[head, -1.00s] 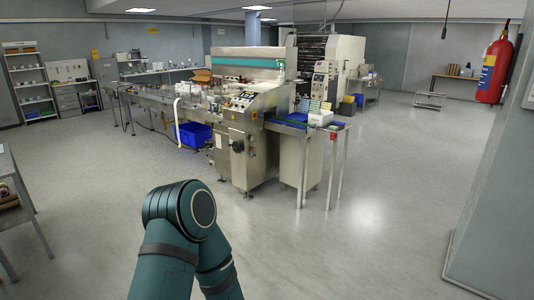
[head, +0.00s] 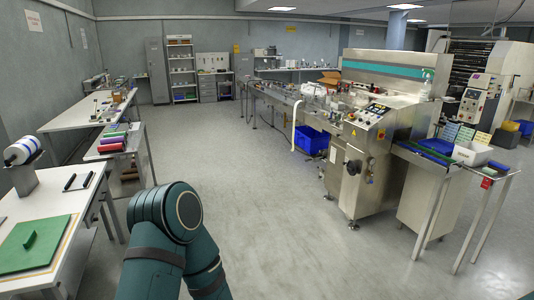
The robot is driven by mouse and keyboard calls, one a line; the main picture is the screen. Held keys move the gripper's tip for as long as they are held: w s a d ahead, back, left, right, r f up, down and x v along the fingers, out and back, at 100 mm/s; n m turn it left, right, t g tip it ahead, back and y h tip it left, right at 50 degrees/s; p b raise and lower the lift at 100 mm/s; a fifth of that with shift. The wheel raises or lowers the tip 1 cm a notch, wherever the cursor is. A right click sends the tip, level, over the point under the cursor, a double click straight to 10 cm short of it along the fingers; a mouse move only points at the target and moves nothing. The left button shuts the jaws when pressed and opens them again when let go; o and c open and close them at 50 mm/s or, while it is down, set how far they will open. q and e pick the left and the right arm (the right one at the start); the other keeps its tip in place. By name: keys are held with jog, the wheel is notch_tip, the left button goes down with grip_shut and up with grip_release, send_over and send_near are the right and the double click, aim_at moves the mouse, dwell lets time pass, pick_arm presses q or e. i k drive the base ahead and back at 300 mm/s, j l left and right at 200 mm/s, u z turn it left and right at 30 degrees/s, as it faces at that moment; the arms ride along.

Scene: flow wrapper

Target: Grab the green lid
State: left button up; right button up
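A flat green sheet with a raised green bar (head: 30,240) on top lies on the near left table in the head view. It looks like a lid with a handle, but I cannot tell for sure that it is the green lid. Neither gripper is in view. Only a bent teal link of one of my arms shows at the bottom, to the right of that table.
The near left table (head: 75,205) also carries a white and blue roll (head: 22,150) on a stand and dark handles. A small table with coloured rolls (head: 112,142) stands behind it. The flow wrapper (head: 375,130) is at right. The floor between is clear.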

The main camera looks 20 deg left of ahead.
aim_at(31, 245)
jog(key=i+j+u, duration=0.1)
jog(key=i+u, duration=0.35)
jog(key=i, duration=0.15)
jog(key=i+l+u, duration=0.15)
jog(key=i+u, duration=0.35)
jog(key=i+j+u, duration=0.15)
jog(key=i+u, duration=0.25)
jog(key=i, duration=0.25)
jog(key=i+u, duration=0.45)
jog(key=i, duration=0.2)
jog(key=i+j+u, duration=0.1)
jog(key=i+j, duration=0.75)
jog(key=j, duration=0.15)
jog(key=i+j, duration=0.15)
